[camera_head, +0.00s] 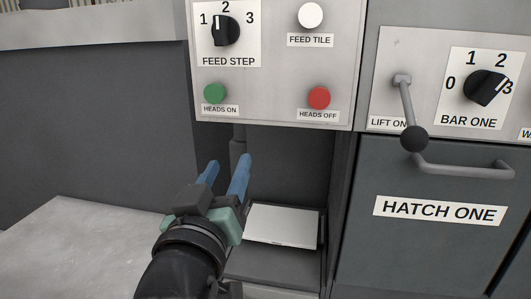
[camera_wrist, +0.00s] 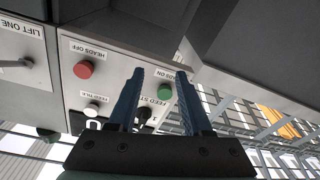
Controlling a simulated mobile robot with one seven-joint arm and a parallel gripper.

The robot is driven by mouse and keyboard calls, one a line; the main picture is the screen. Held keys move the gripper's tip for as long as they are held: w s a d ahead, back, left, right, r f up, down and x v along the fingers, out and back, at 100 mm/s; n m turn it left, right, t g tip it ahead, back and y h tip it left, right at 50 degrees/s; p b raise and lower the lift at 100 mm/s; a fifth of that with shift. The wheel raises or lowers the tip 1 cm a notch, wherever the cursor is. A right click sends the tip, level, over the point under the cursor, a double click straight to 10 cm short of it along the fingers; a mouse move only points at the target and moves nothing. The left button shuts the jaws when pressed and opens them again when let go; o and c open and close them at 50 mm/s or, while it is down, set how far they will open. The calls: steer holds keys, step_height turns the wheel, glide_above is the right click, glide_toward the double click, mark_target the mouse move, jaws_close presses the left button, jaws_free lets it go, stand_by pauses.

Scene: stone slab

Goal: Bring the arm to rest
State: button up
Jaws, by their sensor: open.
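My gripper (camera_head: 228,163) has two blue fingers spread apart with nothing between them. In the head view it is below the control panel (camera_head: 270,75), in front of the dark recess and above left of a flat pale tile (camera_head: 283,225). In the wrist view my gripper (camera_wrist: 162,82) shows against the panel, which appears upside down. The green HEADS ON button (camera_wrist: 165,90) shows between the fingers, and the FEED STEP knob is partly hidden by them. I cannot tell contact there; in the head view the fingertips stand apart from the buttons.
At right are a LIFT ONE lever (camera_head: 405,100), BAR ONE knob (camera_head: 486,87) near 3 and HATCH ONE's handle (camera_head: 465,170). A bare slab (camera_head: 75,250) lies left.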

steer(key=s+d+r+m+t+y, duration=0.1)
steer(key=s+d+r+t, duration=0.25)
steer(key=s+r, duration=0.55)
steer(key=s+d+r+m+t+y, duration=0.15)
steer(key=s+r+t, duration=0.4)
steer(key=r, duration=0.75)
step_height(320, 180, up, 17)
steer(key=p, duration=1.7)
steer(key=shift+d, duration=0.2)
